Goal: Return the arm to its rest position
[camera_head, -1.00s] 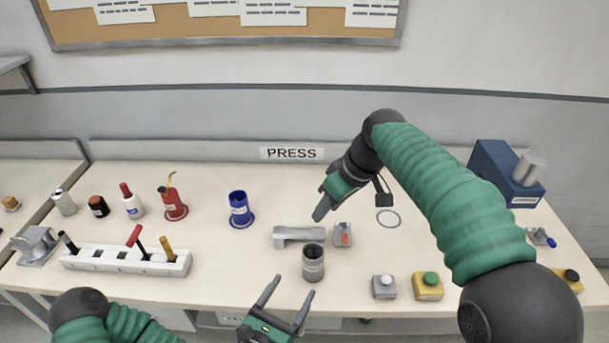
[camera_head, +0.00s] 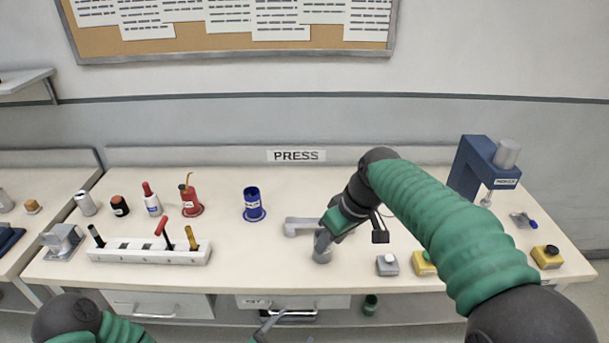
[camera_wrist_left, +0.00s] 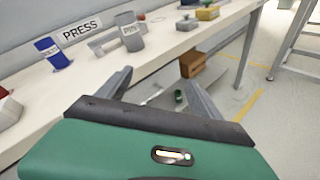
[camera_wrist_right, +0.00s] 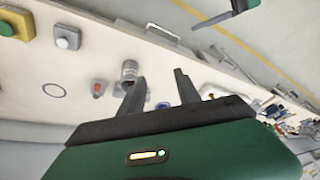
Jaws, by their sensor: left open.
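My left gripper (camera_head: 277,332) is low at the bottom edge of the head view, partly cut off, in front of the bench. In the left wrist view (camera_wrist_left: 160,82) its two fingers are spread with nothing between them. My right arm reaches over the bench from the right, and its gripper (camera_head: 328,233) overlaps the grey cup (camera_head: 322,252) in the head view. In the right wrist view the fingers (camera_wrist_right: 160,77) are apart and empty. The grey cup (camera_wrist_right: 130,70) stands just beyond one fingertip there; whether they touch I cannot tell.
Button boxes (camera_head: 387,265) and a blue press (camera_head: 480,170) stand at right. Open floor lies in front of the bench.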

